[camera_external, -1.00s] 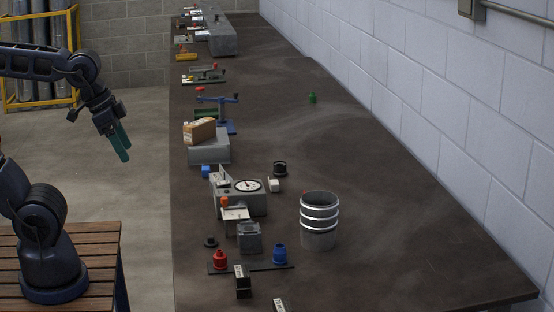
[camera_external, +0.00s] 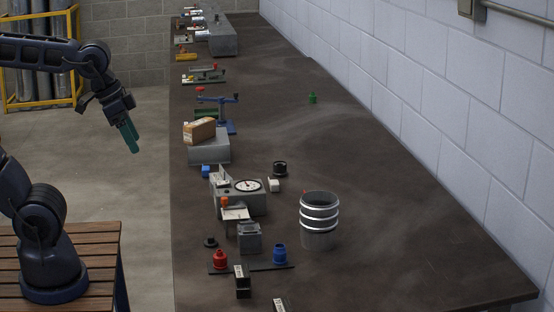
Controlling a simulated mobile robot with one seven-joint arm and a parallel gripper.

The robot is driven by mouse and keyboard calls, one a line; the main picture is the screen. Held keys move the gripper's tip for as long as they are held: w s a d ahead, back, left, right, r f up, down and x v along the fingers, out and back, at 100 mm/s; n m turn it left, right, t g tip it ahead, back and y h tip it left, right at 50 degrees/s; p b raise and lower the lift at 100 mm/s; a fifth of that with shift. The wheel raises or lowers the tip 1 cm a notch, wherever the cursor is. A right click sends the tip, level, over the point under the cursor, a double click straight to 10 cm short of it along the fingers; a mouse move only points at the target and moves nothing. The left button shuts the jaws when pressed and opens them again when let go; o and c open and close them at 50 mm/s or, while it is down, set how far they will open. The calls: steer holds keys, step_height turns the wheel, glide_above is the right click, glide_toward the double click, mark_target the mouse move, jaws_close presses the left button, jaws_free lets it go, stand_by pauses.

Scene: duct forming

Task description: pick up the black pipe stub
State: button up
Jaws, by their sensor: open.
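A black cylindrical piece (camera_external: 280,168), which looks like the black pipe stub, stands on the dark bench beside a small white block. A lower black round piece (camera_external: 210,242) lies nearer the front, left of the red stub; I cannot tell for certain which of the two is the stub. My gripper (camera_external: 129,139), with green fingers, hangs in the air left of the bench, pointing down and slightly right. It is open, and I see nothing between its fingers. It is well apart from both black pieces.
A red stub (camera_external: 220,259) and a blue stub (camera_external: 279,253) stand by a black strip. A ribbed metal duct (camera_external: 319,232) stands to their right. A grey dial gauge box (camera_external: 241,200) and a cardboard box (camera_external: 199,130) line the left side. The bench's right side is mostly clear.

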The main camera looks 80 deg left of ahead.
steer(key=w+a+r+n+g, duration=0.1)
steer(key=w+a+r+n, duration=0.1)
steer(key=w+a, duration=0.5)
steer(key=w+a+r+n, duration=0.2)
steer(key=w+a, duration=0.2)
steer(key=w, duration=0.7)
steer(key=w+a+r+n+g, duration=0.1)
steer(key=w+a+r+n, duration=0.1)
steer(key=w+a, duration=0.5)
steer(key=w+a+f+n+g, duration=0.15)
steer(key=w+a+f, duration=0.25)
steer(key=w+a, duration=0.4)
steer(key=w+a+f+n+t, duration=0.1)
steer(key=w+a+f+n, duration=0.15)
steer(key=w+a, duration=0.55)
steer(key=n+g, duration=0.2)
steer(key=n, duration=0.3)
glide_above(280, 164)
step_height(280, 164, down, 26)
steer(key=shift+d, duration=0.15)
step_height(280, 164, down, 10)
steer(key=shift+f, duration=0.15)
steer(key=c, duration=1)
steer(key=shift+c, duration=0.4)
